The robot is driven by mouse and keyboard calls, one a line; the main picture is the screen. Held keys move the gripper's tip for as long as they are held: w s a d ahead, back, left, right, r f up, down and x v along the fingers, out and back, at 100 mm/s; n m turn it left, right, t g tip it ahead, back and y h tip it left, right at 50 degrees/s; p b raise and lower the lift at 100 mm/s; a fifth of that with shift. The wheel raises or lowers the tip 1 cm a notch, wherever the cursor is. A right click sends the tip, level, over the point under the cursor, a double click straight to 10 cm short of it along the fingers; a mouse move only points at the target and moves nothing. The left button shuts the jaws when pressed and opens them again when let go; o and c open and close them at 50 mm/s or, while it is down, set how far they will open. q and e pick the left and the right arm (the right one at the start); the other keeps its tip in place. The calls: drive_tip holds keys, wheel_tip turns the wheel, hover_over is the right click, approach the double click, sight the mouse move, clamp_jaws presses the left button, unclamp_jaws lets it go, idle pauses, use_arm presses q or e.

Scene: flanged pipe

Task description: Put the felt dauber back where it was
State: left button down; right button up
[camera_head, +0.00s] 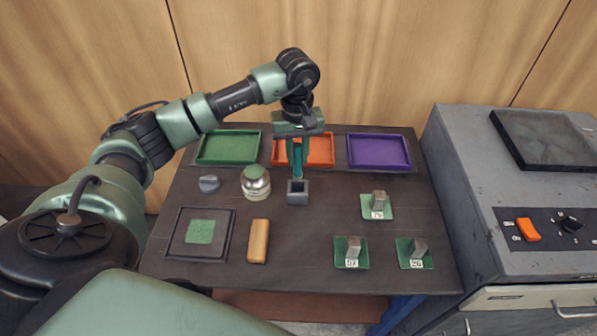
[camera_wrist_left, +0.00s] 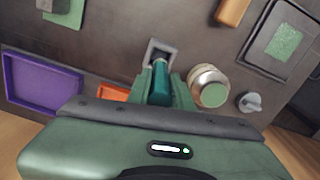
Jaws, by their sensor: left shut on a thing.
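The felt dauber shows as a teal handle (camera_head: 298,158), upright between the fingers of my left gripper (camera_head: 298,168), which is shut on it. In the left wrist view the dauber (camera_wrist_left: 160,84) points at a small square grey holder (camera_wrist_left: 160,48) with a dark opening. In the head view the holder (camera_head: 298,198) stands on the dark table, just below and in front of the gripper. The dauber's lower end shows at the holder's back rim. I cannot tell whether it touches the rim or is inside. The felt tip is not visible. My right gripper is not in view.
A glass jar (camera_head: 255,184) stands close left of the holder, with a grey knob-like piece (camera_head: 209,184) beyond. Green (camera_head: 228,163), orange (camera_head: 326,163) and purple (camera_head: 379,166) trays line the back. A wooden block (camera_head: 258,241) lies in front. A grey machine (camera_head: 455,170) bounds the right.

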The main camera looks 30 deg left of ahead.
sight(298, 176)
use_arm(q)
wheel_tip(298, 176, down, 4)
drive_tip(key=shift+r+p, duration=0.25)
drive_tip(key=shift+p, duration=0.05)
wheel_tip(298, 176, down, 4)
drive_tip(key=shift+f+p, duration=0.1)
drive_tip(key=shift+p, duration=0.5)
drive_tip(key=shift+f, duration=0.1)
drive_tip(key=shift+f, duration=0.1)
drive_tip(key=shift+f+b, duration=0.1)
drive_tip(key=shift+b, duration=0.2)
drive_tip(key=c, duration=1.3)
unclamp_jaws()
drive_tip(key=shift+o, duration=0.2)
